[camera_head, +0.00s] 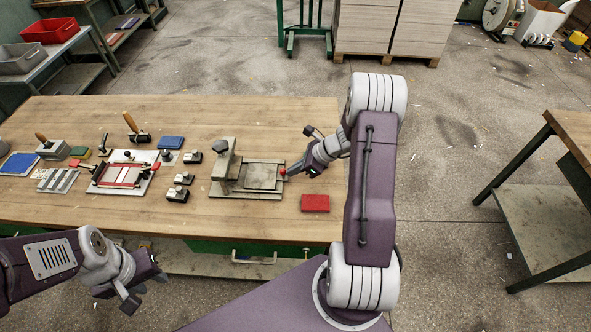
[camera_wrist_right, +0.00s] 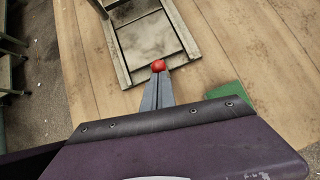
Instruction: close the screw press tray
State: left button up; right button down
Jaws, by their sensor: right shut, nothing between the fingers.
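The grey screw press (camera_head: 225,165) stands on the wooden table. Its flat tray (camera_head: 262,175) extends to the right of the press column, and also shows in the right wrist view (camera_wrist_right: 150,40). A red knob (camera_head: 283,171) sits at the tray's right end and shows in the wrist view (camera_wrist_right: 158,66). My right gripper (camera_head: 287,174) is shut and empty, its fingertips right at the knob; whether they touch it I cannot tell. My left gripper (camera_head: 146,288) is open and empty in front of the table's near edge.
A red block (camera_head: 315,203) lies near the tray's right end. A green item (camera_wrist_right: 230,95) shows beside my right gripper in the wrist view. Small blocks (camera_head: 178,193) and a red-framed fixture (camera_head: 124,172) stand left of the press.

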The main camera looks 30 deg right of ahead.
jog(key=b, duration=0.1)
send_near(260, 178)
jog(key=w+a+f, duration=0.1)
jog(key=w+a, duration=0.1)
jog(key=w+a+f, duration=0.2)
jog(key=shift+a, duration=0.1)
jog(key=shift+w+a+r, duration=0.1)
jog(key=shift+w+a, duration=0.05)
jog(key=shift+a, duration=0.05)
